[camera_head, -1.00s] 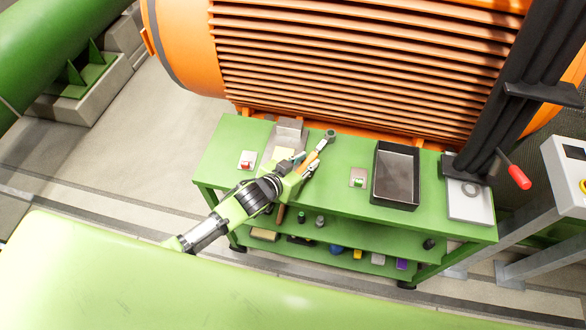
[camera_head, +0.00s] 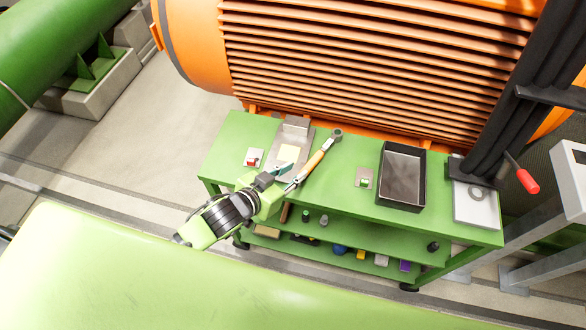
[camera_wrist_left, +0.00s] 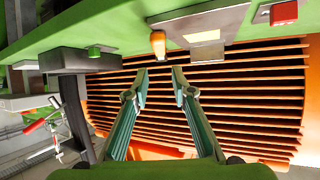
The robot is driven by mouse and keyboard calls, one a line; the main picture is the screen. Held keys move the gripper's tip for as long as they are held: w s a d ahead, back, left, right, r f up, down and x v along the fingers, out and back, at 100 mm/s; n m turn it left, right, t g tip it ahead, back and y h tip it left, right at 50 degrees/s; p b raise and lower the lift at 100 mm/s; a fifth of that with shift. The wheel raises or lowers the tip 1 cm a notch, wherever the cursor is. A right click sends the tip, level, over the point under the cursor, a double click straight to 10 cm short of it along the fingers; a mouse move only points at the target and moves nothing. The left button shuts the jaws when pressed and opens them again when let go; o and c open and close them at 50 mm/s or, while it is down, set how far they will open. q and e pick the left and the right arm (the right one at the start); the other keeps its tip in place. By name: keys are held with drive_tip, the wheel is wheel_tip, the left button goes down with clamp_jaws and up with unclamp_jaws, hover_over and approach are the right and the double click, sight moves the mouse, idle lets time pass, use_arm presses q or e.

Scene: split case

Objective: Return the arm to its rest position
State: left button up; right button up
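My left gripper (camera_head: 288,178) is at the near edge of the green workbench (camera_head: 345,184), its two fingers spread and empty. The wrist view shows the same fingers (camera_wrist_left: 160,75) apart with nothing between them. A ratchet-like tool with an orange handle (camera_head: 312,163) lies on the bench just beyond the fingertips. Its handle end also shows in the wrist view (camera_wrist_left: 158,45), past the gap between the fingers; I cannot tell whether they touch. My right gripper is not in view.
A large orange finned machine (camera_head: 370,70) is behind. Small items fill the lower shelf.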

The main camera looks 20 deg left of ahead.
use_arm(q)
drive_tip(key=shift+s+a+y, duration=0.2)
drive_tip(key=shift+s+y, duration=0.1)
drive_tip(key=shift+s, duration=0.2)
drive_tip(key=s+a+n+g+y, duration=0.15)
drive_tip(key=s+a+g, duration=0.25)
drive_tip(key=s, duration=0.6)
drive_tip(key=s+a+n+g+y, duration=0.1)
drive_tip(key=s+a+g+y, duration=0.25)
drive_tip(key=s, duration=0.65)
wheel_tip(320, 180, down, 26)
drive_tip(key=s+g+h, duration=0.1)
drive_tip(key=s+g, duration=0.1)
drive_tip(key=s, duration=0.1)
drive_tip(key=s+a+f, duration=0.1)
drive_tip(key=s+f, duration=0.7)
drive_tip(key=s+a+f, duration=0.2)
drive_tip(key=s+f, duration=0.6)
drive_tip(key=shift+s+a+f+g, duration=0.25)
drive_tip(key=shift+s+a+g, duration=0.05)
drive_tip(key=shift+g, duration=0.15)
